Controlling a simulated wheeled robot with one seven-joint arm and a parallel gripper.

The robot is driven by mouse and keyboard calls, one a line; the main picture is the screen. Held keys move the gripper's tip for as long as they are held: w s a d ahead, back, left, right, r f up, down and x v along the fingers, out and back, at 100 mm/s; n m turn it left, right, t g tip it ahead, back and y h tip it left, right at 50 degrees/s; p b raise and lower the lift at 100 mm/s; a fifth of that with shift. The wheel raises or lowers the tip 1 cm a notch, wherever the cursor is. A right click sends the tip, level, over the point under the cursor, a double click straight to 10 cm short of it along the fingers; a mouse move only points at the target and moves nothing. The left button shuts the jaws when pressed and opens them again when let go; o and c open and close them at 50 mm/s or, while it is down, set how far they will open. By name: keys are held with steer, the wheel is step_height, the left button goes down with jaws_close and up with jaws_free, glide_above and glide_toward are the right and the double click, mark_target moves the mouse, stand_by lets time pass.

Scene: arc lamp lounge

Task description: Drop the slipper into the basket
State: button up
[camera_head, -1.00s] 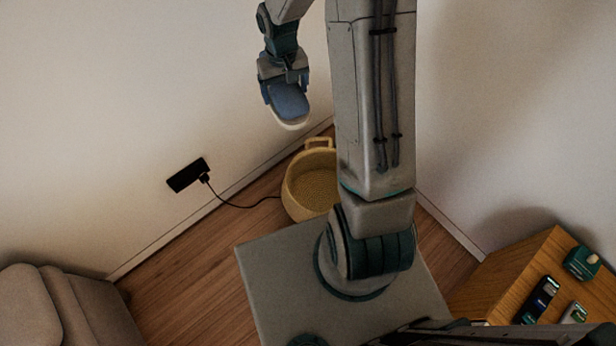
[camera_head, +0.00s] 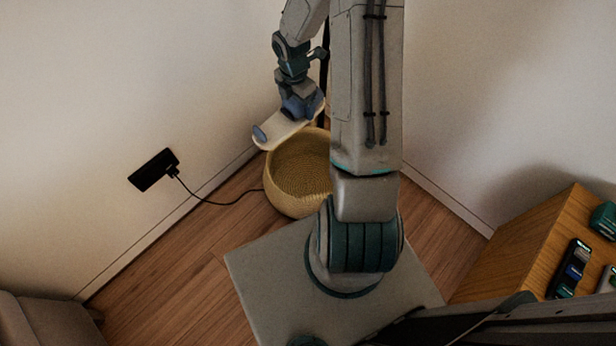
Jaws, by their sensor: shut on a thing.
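My gripper (camera_head: 303,106) is at the upper middle of the head view, shut on the slipper (camera_head: 280,131). The slipper is blue with a pale sole and hangs tilted, its free end pointing down and left. The yellow woven basket (camera_head: 296,190) stands on the floor just below the gripper. The slipper shows in front of the basket's far left rim; I cannot tell exactly how high above it. The basket looks empty where its inside shows. My arm hides its right side.
A black wall socket plate (camera_head: 153,170) on the left wall has a cable running to the floor by the basket. A wooden cabinet (camera_head: 535,245) with small items stands at right. Part of a grey sofa (camera_head: 45,325) is at lower left. Walls meet behind the basket.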

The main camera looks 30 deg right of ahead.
steer(key=d+f+n+b, duration=0.2)
steer(key=f+n+b, duration=0.3)
steer(key=f+b, duration=0.2)
steer(key=s+d+f+n+b, duration=0.1)
steer(key=d+f+n+b, duration=0.1)
steer(key=f+n+b, duration=0.4)
step_height(320, 180, down, 5)
steer(key=shift+f+b, duration=0.1)
steer(key=shift+b, duration=0.4)
steer(key=o, duration=0.9)
step_height(320, 180, up, 14)
steer(key=p, duration=0.6)
